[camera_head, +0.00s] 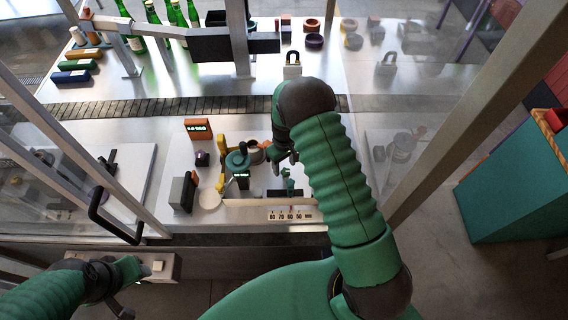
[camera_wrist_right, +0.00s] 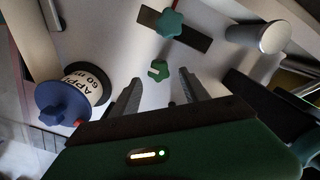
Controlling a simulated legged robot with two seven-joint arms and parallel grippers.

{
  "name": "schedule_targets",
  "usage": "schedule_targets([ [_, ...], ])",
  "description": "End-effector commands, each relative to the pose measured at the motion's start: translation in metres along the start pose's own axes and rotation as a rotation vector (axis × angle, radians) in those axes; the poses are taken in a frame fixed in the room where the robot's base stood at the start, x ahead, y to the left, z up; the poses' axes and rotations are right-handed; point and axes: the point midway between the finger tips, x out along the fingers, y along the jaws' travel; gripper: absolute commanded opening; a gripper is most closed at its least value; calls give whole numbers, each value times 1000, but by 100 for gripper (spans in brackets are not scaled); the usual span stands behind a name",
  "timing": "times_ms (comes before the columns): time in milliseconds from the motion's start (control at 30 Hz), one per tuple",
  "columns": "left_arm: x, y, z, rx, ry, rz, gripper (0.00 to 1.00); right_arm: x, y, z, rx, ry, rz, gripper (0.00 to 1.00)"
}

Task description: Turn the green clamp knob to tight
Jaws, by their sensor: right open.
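A green lobed knob (camera_wrist_right: 170,22) sits on a dark slotted strip in the wrist view. A smaller green piece (camera_wrist_right: 158,70) lies nearer, in line with the space between my right fingertips. I cannot tell which is the clamp knob. In the head view, small green parts (camera_head: 290,184) show at the dark strip, just below my right gripper (camera_head: 284,156).
A millimetre scale (camera_head: 290,215) runs along the front edge. A green-topped device (camera_head: 238,163) stands left of my right gripper. A blue knob (camera_wrist_right: 62,102) with a labelled collar is at left in the wrist view; a round silver post (camera_wrist_right: 272,37) is at right.

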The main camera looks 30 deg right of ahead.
Motion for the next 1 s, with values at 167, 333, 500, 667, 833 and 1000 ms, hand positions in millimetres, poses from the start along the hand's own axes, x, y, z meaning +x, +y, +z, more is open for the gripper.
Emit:
schedule_targets([
  [167,-8,0,-2,0,0,0,47,18,0,0,2,1,0,53],
  [333,-7,0,-2,0,0,0,47,22,0,0,1,3,0,53],
  [500,-7,0,-2,0,0,0,47,21,0,-1,1,2,0,44],
  [667,-7,0,-2,0,0,0,47,21,0,-1,1,2,0,23],
  [833,-7,0,-2,0,0,0,47,21,0,-1,1,2,-1,1],
  [1000,-7,0,-2,0,0,0,47,21,0,-1,2,2,0,0],
])
